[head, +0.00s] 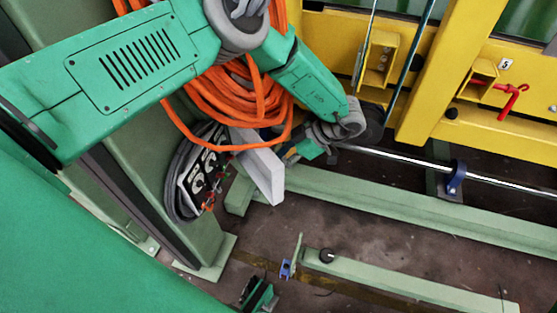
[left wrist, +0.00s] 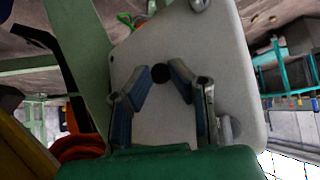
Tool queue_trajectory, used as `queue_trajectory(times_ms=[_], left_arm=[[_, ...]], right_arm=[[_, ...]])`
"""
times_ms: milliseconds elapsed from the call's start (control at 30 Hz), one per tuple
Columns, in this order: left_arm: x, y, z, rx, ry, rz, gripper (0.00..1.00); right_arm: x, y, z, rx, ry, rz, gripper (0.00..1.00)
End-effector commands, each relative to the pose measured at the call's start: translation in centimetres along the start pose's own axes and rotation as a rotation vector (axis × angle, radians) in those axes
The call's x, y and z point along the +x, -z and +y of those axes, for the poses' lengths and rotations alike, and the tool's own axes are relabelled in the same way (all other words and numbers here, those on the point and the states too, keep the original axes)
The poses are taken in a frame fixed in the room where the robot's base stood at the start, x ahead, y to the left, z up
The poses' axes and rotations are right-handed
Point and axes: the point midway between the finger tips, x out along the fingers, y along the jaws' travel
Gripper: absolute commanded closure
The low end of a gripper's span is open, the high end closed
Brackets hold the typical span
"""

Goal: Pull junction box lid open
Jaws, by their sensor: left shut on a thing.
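The junction box (head: 205,172) is on the side of the green column in the head view, its dark inside with pale round parts showing. Its light grey lid (head: 262,172) stands out at an angle from the box, so the box is open. In the left wrist view the flat lid (left wrist: 225,60) fills the middle, with a dark round knob (left wrist: 160,73) on it. My left gripper (left wrist: 162,78) has its blue-padded fingers on either side of this knob and is shut on it. In the head view this gripper (head: 284,153) is beside the lid, its fingertips partly hidden. My right gripper is not in view.
A coil of orange cable (head: 235,100) hangs close behind my left arm. A yellow frame (head: 455,70) with a red handle (head: 511,99) stands at the right. A metal rod (head: 420,163) and pale green floor beams (head: 400,205) run to the right. Dark floor lies between the beams.

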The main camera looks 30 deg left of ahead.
Motion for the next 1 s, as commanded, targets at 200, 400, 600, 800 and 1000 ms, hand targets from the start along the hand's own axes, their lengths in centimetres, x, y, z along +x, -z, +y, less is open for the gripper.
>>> queue_trajectory(times_ms=[200,400,600,800,1000], left_arm=[[0.76,0.52,1.44,-0.009,-0.008,0.02,1.0],[0.71,0.5,1.6,-0.009,-0.008,0.021,1.0],[0.73,0.51,1.57,-0.009,-0.007,0.022,1.0],[0.76,0.52,1.55,-0.009,-0.007,0.022,0.61],[0.57,0.43,1.46,-0.009,-0.01,0.022,0.61]], right_arm=[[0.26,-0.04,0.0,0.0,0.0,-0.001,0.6],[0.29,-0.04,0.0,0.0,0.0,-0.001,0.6],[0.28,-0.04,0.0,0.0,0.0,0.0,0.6],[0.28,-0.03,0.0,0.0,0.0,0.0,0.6],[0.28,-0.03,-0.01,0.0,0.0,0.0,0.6]])
